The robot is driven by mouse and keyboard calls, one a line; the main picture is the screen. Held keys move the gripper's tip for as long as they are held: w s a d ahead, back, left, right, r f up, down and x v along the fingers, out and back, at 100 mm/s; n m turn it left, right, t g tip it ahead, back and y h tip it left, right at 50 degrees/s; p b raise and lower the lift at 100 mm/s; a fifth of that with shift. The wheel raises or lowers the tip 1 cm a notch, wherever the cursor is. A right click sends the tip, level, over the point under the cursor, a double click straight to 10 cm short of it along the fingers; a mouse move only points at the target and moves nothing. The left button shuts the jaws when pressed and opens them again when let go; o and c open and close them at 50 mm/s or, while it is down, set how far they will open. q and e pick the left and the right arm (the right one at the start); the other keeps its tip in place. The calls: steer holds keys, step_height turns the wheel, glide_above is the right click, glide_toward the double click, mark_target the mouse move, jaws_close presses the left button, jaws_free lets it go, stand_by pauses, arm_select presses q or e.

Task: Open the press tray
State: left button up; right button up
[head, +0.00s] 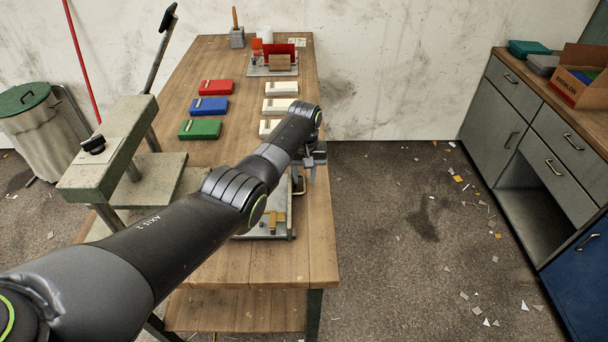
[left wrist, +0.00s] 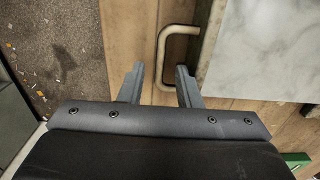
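A flat grey metal unit (head: 291,226) lies on the workbench, partly hidden behind my left arm. It seems to be the press tray. In the left wrist view its pale grey plate (left wrist: 262,48) carries a beige U-shaped handle (left wrist: 163,50) on its side. The handle also shows in the head view (head: 300,185), just below my gripper. My left gripper (head: 308,170) is open over the handle. In the left wrist view its two fingers (left wrist: 158,76) stand apart, with the near end of the handle between them; contact cannot be told. My right gripper is out of view.
A green-grey lever press (head: 105,155) stands on the left of the bench (head: 310,245). Red (head: 215,87), blue (head: 208,106) and green (head: 199,129) blocks lie behind, beside pale blocks (head: 281,88).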

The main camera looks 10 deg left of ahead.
arm_select(q)
steer(key=shift+r, duration=0.1)
step_height(320, 180, up, 17)
stand_by(0.6)
